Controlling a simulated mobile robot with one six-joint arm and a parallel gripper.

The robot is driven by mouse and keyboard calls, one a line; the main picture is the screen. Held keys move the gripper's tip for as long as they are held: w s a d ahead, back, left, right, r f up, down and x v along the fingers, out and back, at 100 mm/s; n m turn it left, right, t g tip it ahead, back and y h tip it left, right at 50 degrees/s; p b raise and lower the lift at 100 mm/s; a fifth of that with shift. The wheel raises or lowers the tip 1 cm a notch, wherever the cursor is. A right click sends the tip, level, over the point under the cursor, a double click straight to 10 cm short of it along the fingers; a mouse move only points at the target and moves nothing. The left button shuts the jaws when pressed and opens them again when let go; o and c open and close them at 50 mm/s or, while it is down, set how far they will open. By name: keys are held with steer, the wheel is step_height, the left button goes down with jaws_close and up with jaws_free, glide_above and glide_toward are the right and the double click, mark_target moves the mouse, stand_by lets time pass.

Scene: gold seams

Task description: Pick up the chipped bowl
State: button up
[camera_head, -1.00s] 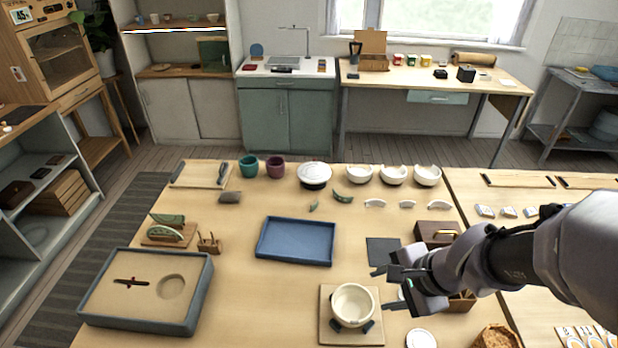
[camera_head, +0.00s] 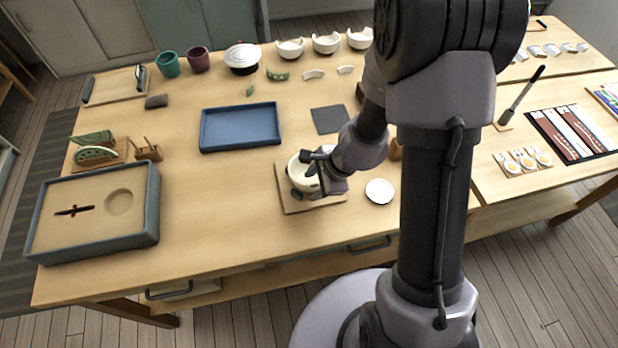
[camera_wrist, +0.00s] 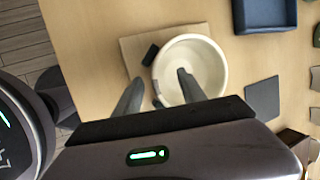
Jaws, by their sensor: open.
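A cream bowl (camera_head: 296,173) stands upright on a square wooden board (camera_head: 291,206) near the front of the table. It also shows in the wrist view (camera_wrist: 212,66), where I cannot make out a chip in its rim. My gripper (camera_head: 317,172) is at this bowl and open. In the wrist view, one finger of my gripper (camera_wrist: 158,94) reaches over the bowl's inside and the other is outside its left rim. I cannot tell whether either touches it. Several white bowls with notched rims stand at the back, including one (camera_head: 290,49) on the left.
A blue tray (camera_head: 240,146) lies behind the board, with a dark grey mat (camera_head: 330,119) to its right. A white disc (camera_head: 379,191) lies right of the board. A sand-filled tray (camera_head: 85,235) is at the front left. My arm hides part of the table.

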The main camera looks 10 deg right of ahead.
steer(key=shift+w+a+f, duration=0.15)
steer(key=shift+a+f, duration=0.05)
steer(key=shift+f, duration=0.35)
steer(key=shift+r, duration=0.15)
jaws_close()
steer(key=shift+r, duration=0.1)
